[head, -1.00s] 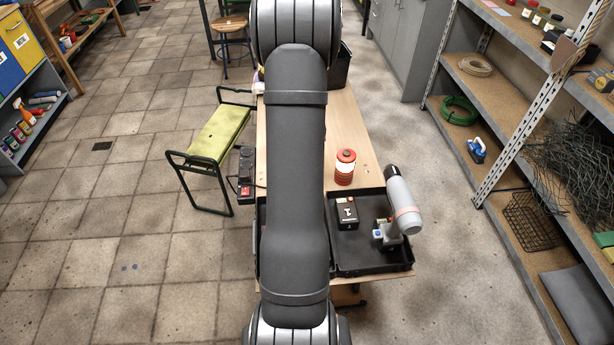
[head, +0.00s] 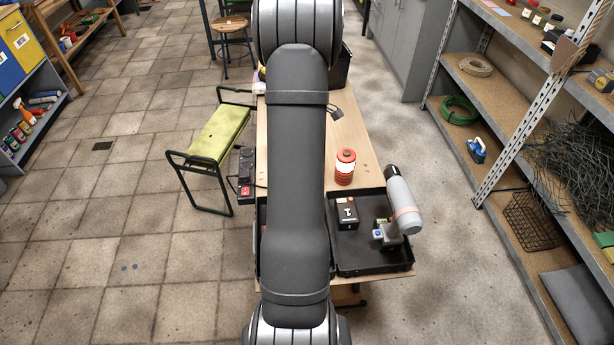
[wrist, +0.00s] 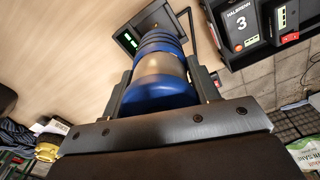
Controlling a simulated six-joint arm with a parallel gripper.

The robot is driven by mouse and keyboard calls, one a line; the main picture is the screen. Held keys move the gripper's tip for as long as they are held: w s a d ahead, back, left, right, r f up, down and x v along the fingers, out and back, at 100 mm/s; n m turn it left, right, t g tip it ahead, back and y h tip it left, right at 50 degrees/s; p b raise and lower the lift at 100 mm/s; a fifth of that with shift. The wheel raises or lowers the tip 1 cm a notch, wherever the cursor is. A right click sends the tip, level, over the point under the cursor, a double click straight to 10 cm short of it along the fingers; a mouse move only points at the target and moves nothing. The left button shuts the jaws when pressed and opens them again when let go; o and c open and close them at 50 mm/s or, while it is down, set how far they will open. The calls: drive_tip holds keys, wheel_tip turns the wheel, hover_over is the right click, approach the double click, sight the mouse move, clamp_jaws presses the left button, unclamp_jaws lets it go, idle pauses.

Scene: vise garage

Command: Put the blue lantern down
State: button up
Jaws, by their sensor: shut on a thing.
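In the wrist view the blue lantern (wrist: 158,92), with blue ends and a pale translucent middle, sits between the fingers of my gripper (wrist: 163,78). The gripper is shut on it. Beyond it is the light wooden tabletop (wrist: 75,50); whether the lantern touches it I cannot tell. In the head view my arm hides the lantern and most of the gripper. A small dark piece (head: 335,112), perhaps part of my gripper, shows at the arm's right edge.
A red lantern (head: 345,168) stands on the table behind a black tray (head: 370,265). The tray holds a black battery (head: 348,212) and a drill (head: 402,205).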

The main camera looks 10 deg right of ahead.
drive_tip(key=shift+w+r+n, duration=0.15)
drive_tip(key=shift+n, duration=0.55)
drive_tip(key=shift+f, duration=0.3)
wheel_tip(320, 180, down, 9)
drive_tip(key=shift+f, duration=0.15)
drive_tip(key=shift+f, duration=0.1)
drive_tip(key=shift+f, duration=0.25)
drive_tip(key=o, duration=1.2)
drive_tip(key=shift+r, duration=0.1)
